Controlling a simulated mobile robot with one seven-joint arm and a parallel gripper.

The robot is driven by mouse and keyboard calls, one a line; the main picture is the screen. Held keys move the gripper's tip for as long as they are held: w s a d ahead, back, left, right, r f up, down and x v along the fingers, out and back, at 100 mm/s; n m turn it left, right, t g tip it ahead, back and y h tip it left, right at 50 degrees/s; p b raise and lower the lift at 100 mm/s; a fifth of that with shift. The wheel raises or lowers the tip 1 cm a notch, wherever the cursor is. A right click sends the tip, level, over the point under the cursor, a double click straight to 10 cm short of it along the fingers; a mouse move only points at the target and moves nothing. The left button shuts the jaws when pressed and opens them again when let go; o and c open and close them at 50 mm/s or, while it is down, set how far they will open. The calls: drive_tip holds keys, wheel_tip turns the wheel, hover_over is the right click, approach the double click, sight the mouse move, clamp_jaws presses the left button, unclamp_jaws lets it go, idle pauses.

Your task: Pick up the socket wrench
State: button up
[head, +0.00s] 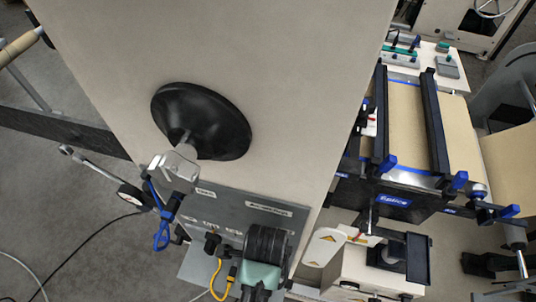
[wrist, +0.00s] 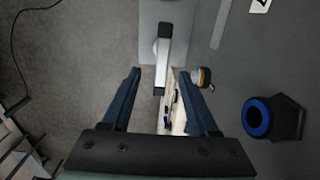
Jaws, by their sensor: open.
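My gripper (wrist: 159,76) is open in the wrist view, with its two dark blue fingers apart and pointing up the picture. A narrow silver-grey bar (wrist: 163,52) lies ahead, in line with the gap between the fingertips. It may be the socket wrench, but I cannot tell for sure. The fingers show no visible contact with it. In the head view my gripper (head: 264,245) is over the lower part of the grey tool panel (head: 205,207) and hides part of it. I cannot pick out the wrench there.
A yellow-and-black knob (wrist: 203,77) is just right of the right finger. A blue ring (wrist: 257,118) in a black holder is farther right. In the head view a black disc (head: 205,120) sticks out of the pale cabinet. A blue clip (head: 162,232) and yellow cord (head: 219,275) hang by the panel.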

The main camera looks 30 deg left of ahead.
drive_tip(key=f, duration=0.4)
drive_tip(key=shift+w+a+f, duration=0.1)
drive_tip(key=shift+w+f, duration=0.1)
drive_tip(key=shift+f, duration=0.05)
drive_tip(key=shift+s+f+p, duration=0.1)
drive_tip(key=shift+f+p, duration=0.2)
drive_tip(key=shift+f, duration=0.3)
drive_tip(key=shift+d+f+p, duration=0.15)
drive_tip(key=shift+f+p, duration=0.05)
drive_tip(key=shift+f, duration=0.95)
drive_tip(key=shift+d+f+p, duration=0.1)
drive_tip(key=shift+f+p, duration=0.05)
drive_tip(key=shift+f, duration=1)
clamp_jaws()
